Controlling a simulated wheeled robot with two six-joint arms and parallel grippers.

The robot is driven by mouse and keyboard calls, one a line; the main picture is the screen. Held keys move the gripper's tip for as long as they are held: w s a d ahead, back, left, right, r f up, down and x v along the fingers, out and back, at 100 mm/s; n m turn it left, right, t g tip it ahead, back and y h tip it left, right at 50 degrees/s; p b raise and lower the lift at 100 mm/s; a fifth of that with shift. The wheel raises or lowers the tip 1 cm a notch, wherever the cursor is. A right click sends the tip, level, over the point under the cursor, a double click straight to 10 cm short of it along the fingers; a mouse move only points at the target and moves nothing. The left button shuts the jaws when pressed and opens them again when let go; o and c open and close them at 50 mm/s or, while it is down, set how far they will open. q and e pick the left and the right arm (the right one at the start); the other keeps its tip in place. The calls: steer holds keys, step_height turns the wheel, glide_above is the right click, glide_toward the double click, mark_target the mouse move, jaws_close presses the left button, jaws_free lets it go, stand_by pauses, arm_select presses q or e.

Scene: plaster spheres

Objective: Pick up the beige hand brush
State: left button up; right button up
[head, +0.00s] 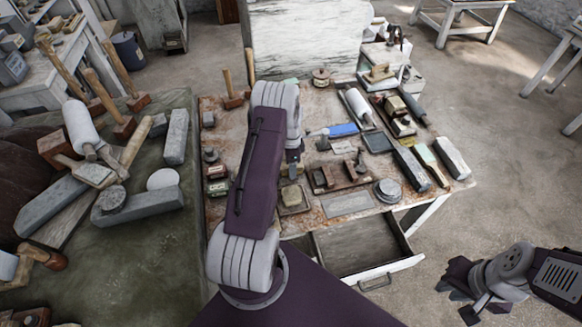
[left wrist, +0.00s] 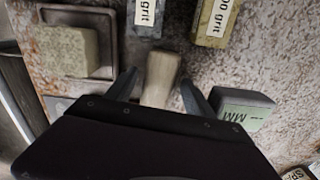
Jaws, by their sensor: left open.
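In the left wrist view, a beige, wooden-looking piece (left wrist: 161,70), which appears to be part of the hand brush, lies on the worn tabletop. The dark fingers of my left gripper (left wrist: 159,86) stand apart, one on each side of it. I cannot tell whether they touch it. Its lower part is hidden behind the gripper body. In the head view my purple left arm covers this spot, so I cannot make out the brush there. My right gripper (head: 462,291) hangs at the lower right, clear of the table, with its fingers spread and empty.
A beige block on a square tray (head: 293,197) lies close by, also in the left wrist view (left wrist: 68,50). Grit-labelled blocks (left wrist: 216,20) and a dark block with a green label (left wrist: 243,106) are near the fingers. An open drawer (head: 360,245) juts out in front.

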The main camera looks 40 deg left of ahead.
arm_select(q)
steer(key=shift+s+d+r, duration=0.1)
steer(key=shift+d+r, duration=0.05)
steer(key=shift+r, duration=0.05)
jaws_close()
steer(key=shift+r, duration=0.45)
step_height(320, 180, up, 3)
steer(key=shift+r+b, duration=0.1)
steer(key=shift+b, duration=0.65)
steer(key=w+d+r+b, duration=0.2)
steer(key=d+r, duration=0.4)
steer(key=d, duration=0.5)
steer(key=shift+w+r, duration=0.4)
steer(key=shift+w, duration=0.15)
steer(key=shift+d, duration=0.1)
